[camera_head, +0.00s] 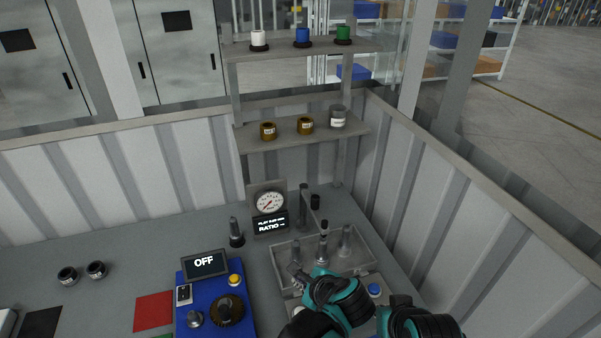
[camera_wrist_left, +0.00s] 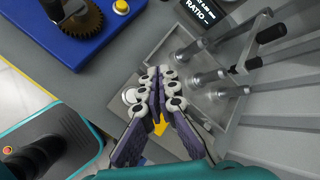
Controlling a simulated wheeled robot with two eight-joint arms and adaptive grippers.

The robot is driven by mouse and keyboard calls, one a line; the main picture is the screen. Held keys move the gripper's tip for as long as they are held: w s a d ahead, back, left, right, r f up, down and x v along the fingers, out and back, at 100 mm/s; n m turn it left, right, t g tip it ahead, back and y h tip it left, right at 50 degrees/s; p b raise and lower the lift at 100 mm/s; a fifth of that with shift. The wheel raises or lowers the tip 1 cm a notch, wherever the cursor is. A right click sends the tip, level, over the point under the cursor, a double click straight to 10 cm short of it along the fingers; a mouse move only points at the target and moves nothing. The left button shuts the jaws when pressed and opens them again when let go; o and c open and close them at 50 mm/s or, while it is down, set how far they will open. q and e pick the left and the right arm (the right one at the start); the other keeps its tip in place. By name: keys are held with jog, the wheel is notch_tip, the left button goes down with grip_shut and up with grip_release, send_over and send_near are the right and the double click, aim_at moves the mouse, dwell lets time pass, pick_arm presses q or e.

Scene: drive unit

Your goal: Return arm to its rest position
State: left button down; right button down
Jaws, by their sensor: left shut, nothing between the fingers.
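My left gripper (camera_head: 297,272) shows in the head view at the front left edge of a grey tray (camera_head: 362,264) with upright metal posts. Its teal and black arm covers part of the bench at the bottom. In the left wrist view the gripper (camera_wrist_left: 166,72) is shut, its white-jointed fingers side by side with nothing between them. The fingers overlap the tray in that view; I cannot tell their height above it. My right gripper does not show in either view.
A blue drive unit (camera_head: 245,322) with an OFF display (camera_head: 205,263) stands left of the tray. A gauge (camera_head: 270,202) and a ratio display (camera_head: 271,225) stand behind. A two-level shelf (camera_head: 290,140) holds several small parts.

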pick_arm(q)
jog(key=s+a+f+n+h+b, duration=0.2)
jog(key=s+a+f+n+b, duration=0.2)
jog(key=a+n, duration=0.5)
jog(key=s+a+f+n+h+b, duration=0.2)
jog(key=s+a+n+b, duration=0.4)
jog(key=n, duration=0.6)
jog(key=a+f+b, duration=0.1)
jog(key=a, duration=0.1)
jog(key=shift+s+a+f+g+h, duration=0.25)
jog(key=shift+a+f+g+h, duration=0.05)
jog(key=shift+a+f+g, duration=0.1)
